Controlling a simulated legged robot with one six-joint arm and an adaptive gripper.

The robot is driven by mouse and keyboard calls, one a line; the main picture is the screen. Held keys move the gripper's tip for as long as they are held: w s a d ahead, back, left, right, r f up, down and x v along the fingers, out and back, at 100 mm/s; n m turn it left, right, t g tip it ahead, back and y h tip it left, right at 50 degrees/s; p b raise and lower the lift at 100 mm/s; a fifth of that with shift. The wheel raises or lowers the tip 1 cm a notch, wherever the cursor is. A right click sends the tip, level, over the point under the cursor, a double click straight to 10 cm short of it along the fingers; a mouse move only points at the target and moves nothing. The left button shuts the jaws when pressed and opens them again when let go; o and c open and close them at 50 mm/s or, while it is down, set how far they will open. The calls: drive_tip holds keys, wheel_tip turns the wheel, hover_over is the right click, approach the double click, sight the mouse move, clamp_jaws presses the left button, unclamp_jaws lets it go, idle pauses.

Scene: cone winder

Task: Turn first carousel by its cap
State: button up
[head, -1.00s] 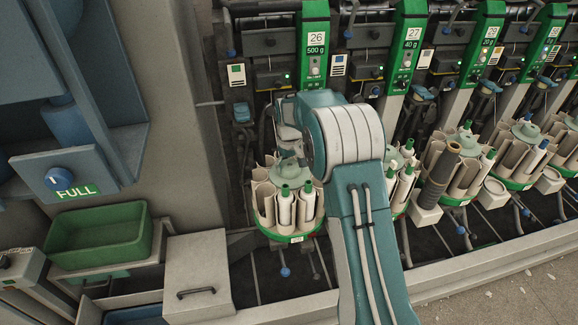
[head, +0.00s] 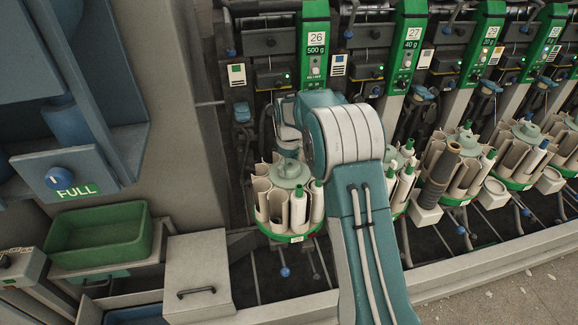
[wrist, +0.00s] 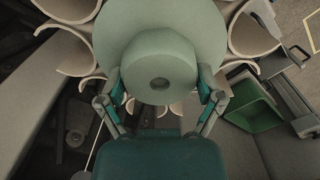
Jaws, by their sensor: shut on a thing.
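The first carousel (head: 266,228) stands under unit 26, a ring of cream pockets with a green rim. White tubes with green tops stand in its front right pockets. Its pale green cap (head: 290,174) is at the centre, and the cap also shows from above in the wrist view (wrist: 160,50), round with a small central hollow. My gripper (head: 288,154) is over the carousel, pointing down. In the wrist view my gripper (wrist: 162,88) has one finger on each side of the cap, shut on it. My arm hides the carousel's right side in the head view.
More carousels (head: 518,155) stand in a row to the right, under units 27 and beyond. A green bin (head: 98,235) and a grey box with a handle (head: 197,275) are at the left. A pale rail (head: 480,268) runs along the front.

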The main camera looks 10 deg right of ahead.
drive_tip(key=shift+f+n, duration=0.1)
drive_tip(key=shift+n, duration=1.1)
drive_tip(key=o, duration=1.1)
drive_tip(key=shift+c, duration=0.2)
wheel_tip(320, 180, up, 12)
